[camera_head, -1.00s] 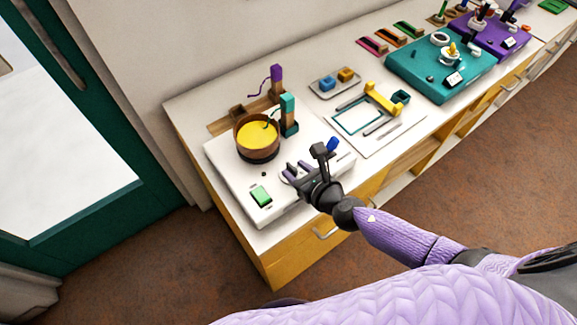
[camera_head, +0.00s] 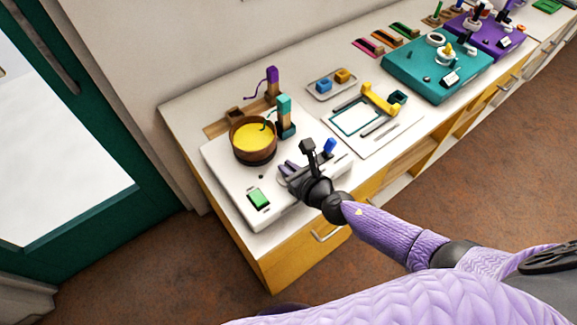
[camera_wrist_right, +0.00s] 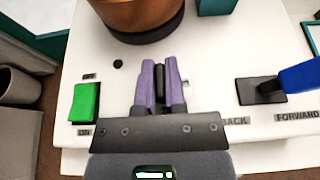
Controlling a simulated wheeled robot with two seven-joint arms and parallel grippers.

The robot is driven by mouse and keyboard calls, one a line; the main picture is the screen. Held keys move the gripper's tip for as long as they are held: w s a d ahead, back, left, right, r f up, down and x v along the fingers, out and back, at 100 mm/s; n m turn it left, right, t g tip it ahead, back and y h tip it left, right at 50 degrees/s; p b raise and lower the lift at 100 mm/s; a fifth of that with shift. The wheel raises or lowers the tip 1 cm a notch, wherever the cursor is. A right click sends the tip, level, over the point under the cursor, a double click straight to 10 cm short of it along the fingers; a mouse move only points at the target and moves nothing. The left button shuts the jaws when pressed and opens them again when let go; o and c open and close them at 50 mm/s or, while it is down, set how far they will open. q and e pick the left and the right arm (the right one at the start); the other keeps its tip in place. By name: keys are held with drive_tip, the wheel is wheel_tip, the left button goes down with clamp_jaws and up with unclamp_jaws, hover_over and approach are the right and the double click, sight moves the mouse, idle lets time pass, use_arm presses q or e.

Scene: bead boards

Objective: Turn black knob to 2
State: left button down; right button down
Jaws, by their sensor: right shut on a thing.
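The black knob (camera_wrist_right: 160,84) shows as a dark upright piece between the two purple fingers of my right gripper (camera_wrist_right: 160,70) in the right wrist view. The fingers are shut on it from both sides. The number marks around the knob are hidden by the gripper, so its setting cannot be read. In the head view my right gripper (camera_head: 290,170) is over the front middle of the white board (camera_head: 222,165); the knob is hidden there. My left gripper is not in view.
A green switch (camera_head: 258,198) is left of my right gripper, and a blue lever (camera_head: 330,146) is right of it. A brown pot with yellow contents (camera_head: 253,138) stands behind. A teal post (camera_head: 286,115) and a purple post (camera_head: 272,85) stand farther back.

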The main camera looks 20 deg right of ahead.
drive_tip(key=shift+m+h+p, duration=0.6)
drive_tip(key=shift+m+h, duration=0.3)
drive_tip(key=shift+h, duration=0.1)
drive_tip(key=m+h, duration=0.2)
drive_tip(key=h, duration=0.1)
drive_tip(key=shift+a+m+t+p, duration=0.1)
drive_tip(key=shift+m+t+p, duration=0.2)
drive_tip(key=shift+p, duration=0.05)
drive_tip(key=m+h, duration=0.2)
drive_tip(key=shift+f+h, duration=0.1)
drive_tip(key=shift+h, duration=0.3)
drive_tip(key=shift+m+g+h+b, duration=0.6)
drive_tip(key=shift+m+g+h, duration=0.2)
drive_tip(key=shift+m+h, duration=0.75)
drive_tip(key=shift+m, duration=0.25)
drive_tip(key=c, duration=0.7)
unclamp_jaws()
